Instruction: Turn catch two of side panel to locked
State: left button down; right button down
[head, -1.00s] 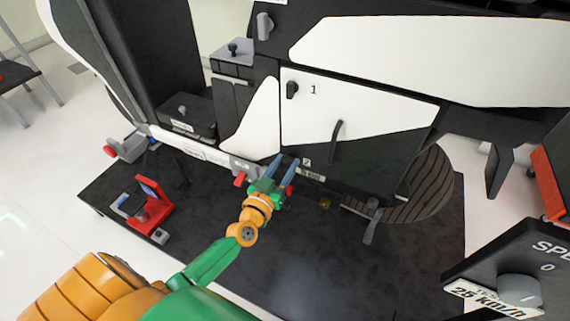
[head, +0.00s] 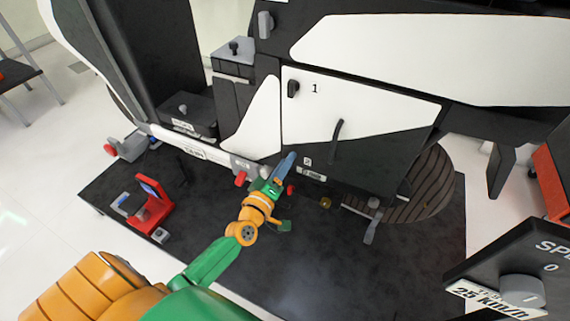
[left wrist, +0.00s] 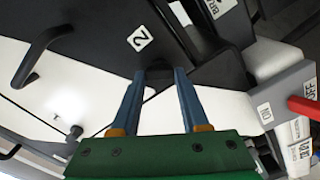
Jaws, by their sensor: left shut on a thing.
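The side panel (head: 385,115) is white above and black below, with a dark bar handle (head: 337,130). Catch one (head: 293,88) is a dark knob at its upper left, beside a "1". Catch two (left wrist: 158,76) is a dark knob at the panel's lower left corner, beside a "2" label (left wrist: 140,39). My left gripper (left wrist: 158,82) has its blue fingers on both sides of catch two, shut on it. In the head view my left gripper (head: 289,160) hides catch two, and its fingers line up one behind the other. My right gripper is not in view.
A red lever (left wrist: 304,107) with ON and OFF labels sits close beside the left gripper. A red device (head: 152,209) stands on the dark mat (head: 300,265) at left. A speed console (head: 520,270) is at the lower right.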

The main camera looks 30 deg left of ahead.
pick_arm(q)
jog(key=shift+f+n+b, duration=0.15)
jog(key=shift+n+b, duration=0.3)
jog(key=shift+n, duration=2.75)
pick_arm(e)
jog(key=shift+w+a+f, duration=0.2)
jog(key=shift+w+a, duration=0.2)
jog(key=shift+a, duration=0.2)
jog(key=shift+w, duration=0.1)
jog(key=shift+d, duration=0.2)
pick_arm(q)
jog(key=shift+c, duration=2)
grip_release()
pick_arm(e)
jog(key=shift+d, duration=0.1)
pick_arm(q)
jog(key=s, duration=0.7)
jog(key=shift+d, duration=0.15)
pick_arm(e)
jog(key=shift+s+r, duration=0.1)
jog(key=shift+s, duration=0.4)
